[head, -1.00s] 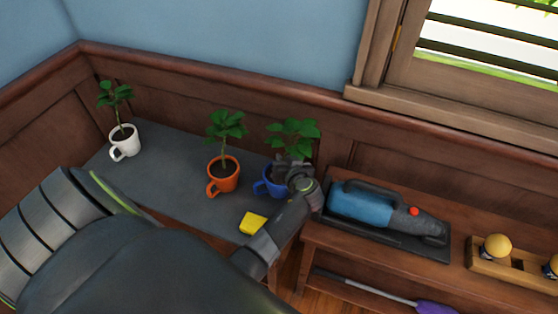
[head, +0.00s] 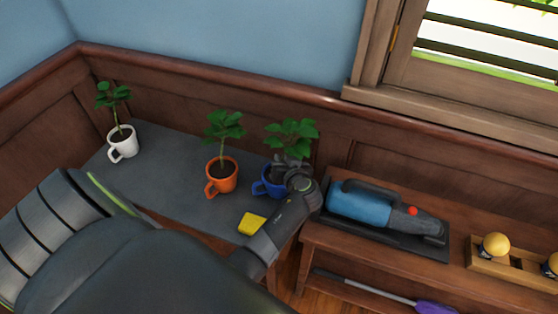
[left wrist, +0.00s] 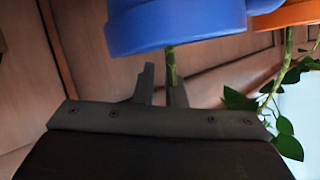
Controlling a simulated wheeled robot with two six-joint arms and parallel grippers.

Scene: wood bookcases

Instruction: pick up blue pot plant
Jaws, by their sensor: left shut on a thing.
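The blue pot plant (head: 264,187) stands at the right end of the grey-topped bench, its leaves above my left gripper (head: 284,168). The gripper comes in from the front right and covers part of the pot and stem. In the left wrist view, the blue pot (left wrist: 178,28) appears at the top, with its green stem (left wrist: 171,65) at the two fingers (left wrist: 160,84). The left gripper is shut on the plant's stem. I cannot tell whether the pot is off the bench. My right gripper is not in view.
An orange pot plant (head: 222,176) stands close to the left, and a white one (head: 122,142) farther left. A yellow block (head: 252,223) lies in front on the grey bench (head: 165,170). A blue handheld vacuum (head: 362,203) rests on the wooden bench at right.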

